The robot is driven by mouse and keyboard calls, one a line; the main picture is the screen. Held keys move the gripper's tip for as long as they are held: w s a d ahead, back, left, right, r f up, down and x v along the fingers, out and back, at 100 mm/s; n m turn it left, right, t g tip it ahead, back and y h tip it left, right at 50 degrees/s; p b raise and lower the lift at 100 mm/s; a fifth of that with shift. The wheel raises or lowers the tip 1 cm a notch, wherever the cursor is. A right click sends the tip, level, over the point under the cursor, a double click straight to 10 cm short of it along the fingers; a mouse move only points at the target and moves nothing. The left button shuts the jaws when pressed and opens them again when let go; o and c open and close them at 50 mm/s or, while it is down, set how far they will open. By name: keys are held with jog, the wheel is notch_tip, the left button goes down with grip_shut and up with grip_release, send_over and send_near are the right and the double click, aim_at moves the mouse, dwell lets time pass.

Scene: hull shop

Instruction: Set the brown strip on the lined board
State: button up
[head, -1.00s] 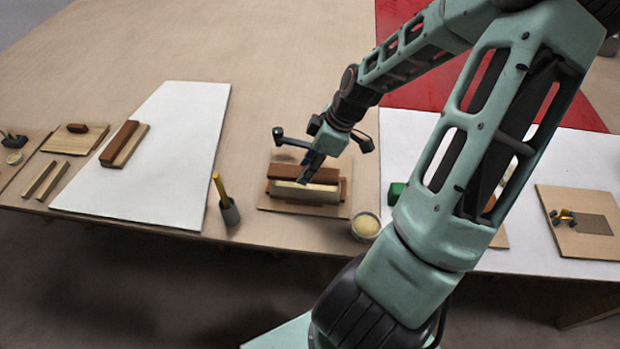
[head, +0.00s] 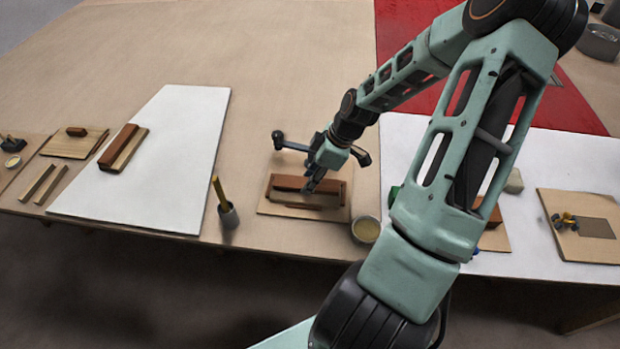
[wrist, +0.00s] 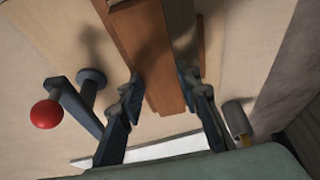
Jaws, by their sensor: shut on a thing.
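My gripper (head: 311,186) is over the front middle of the table, its fingers shut on the brown strip (head: 286,183). In the wrist view the brown strip (wrist: 160,65) runs lengthwise between the two fingers. In the head view the strip is level, over a thin tan board (head: 268,207), with a paler wooden piece (head: 300,197) along its front side. The fingers hide part of the strip. I cannot tell whether its underside touches the board, and no lines on the board can be made out.
A cup with a yellow stick (head: 228,214) stands left of the board, a small round tub (head: 366,229) to its right near the table edge. A white sheet (head: 185,130) at left carries another brown strip (head: 119,146). My arm hides part of the right side.

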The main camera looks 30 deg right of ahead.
jog(key=o, duration=1.2)
jog(key=p+v, duration=0.1)
jog(key=v, duration=1.1)
jog(key=shift+a+r+p, duration=0.1)
jog(key=shift+r+p, duration=0.05)
jog(key=shift+p, duration=0.25)
